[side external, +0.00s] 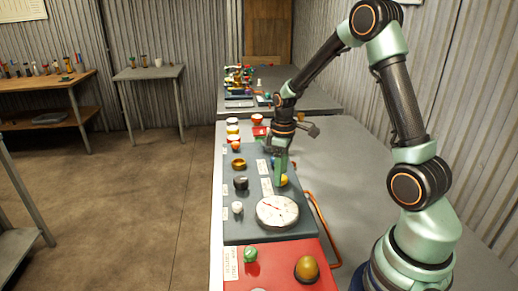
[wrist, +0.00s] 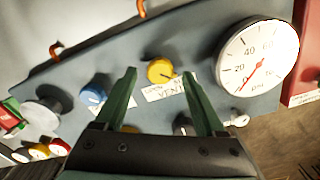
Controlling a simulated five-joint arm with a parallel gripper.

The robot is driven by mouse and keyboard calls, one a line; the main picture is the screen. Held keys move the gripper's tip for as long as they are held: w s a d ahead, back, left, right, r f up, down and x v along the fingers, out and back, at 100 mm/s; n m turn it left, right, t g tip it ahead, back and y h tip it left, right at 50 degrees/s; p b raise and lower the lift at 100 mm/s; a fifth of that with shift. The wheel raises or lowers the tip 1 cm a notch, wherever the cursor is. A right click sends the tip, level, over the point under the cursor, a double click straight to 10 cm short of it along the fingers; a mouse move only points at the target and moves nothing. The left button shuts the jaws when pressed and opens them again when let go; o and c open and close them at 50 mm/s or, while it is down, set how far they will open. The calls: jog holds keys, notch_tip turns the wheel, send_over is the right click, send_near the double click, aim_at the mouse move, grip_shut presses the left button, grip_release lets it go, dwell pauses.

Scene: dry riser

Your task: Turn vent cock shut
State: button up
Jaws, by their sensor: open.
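The vent cock is a round yellow knob (wrist: 159,70) on a grey-blue panel, with a white label (wrist: 168,89) reading VENT below it. In the wrist view it appears between the tips of my open gripper (wrist: 159,76), with a gap on each side. A thin dark mark shows on its face, too small to read surely. In the side view my gripper (side external: 279,186) points down at the panel, and the yellow knob (side external: 284,180) shows only partly behind the fingers. I cannot tell whether the fingertips reach down around it.
A white pressure gauge (wrist: 262,60) stands close to the right of the knob in the wrist view. A blue knob (wrist: 95,91) is on the left, and a dark knob (wrist: 182,125) is near the right finger. A copper pipe (side external: 325,230) runs along the panel's edge.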

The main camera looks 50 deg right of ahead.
notch_tip(320, 180, up, 11)
jog(key=shift+r, duration=0.15)
jog(key=shift+a, duration=0.1)
dwell(0.3)
jog(key=s+a+r+m+t, duration=0.3)
jog(key=s+a+r+t, duration=0.2)
jog(key=s+a, duration=0.4)
jog(key=a+r, duration=0.1)
jog(key=a, duration=0.4)
jog(key=shift+a+r+m+t, duration=0.15)
jog(key=shift+a+m+t, duration=0.15)
jog(key=shift+m, duration=0.1)
jog(key=shift+s, duration=0.1)
dwell(0.3)
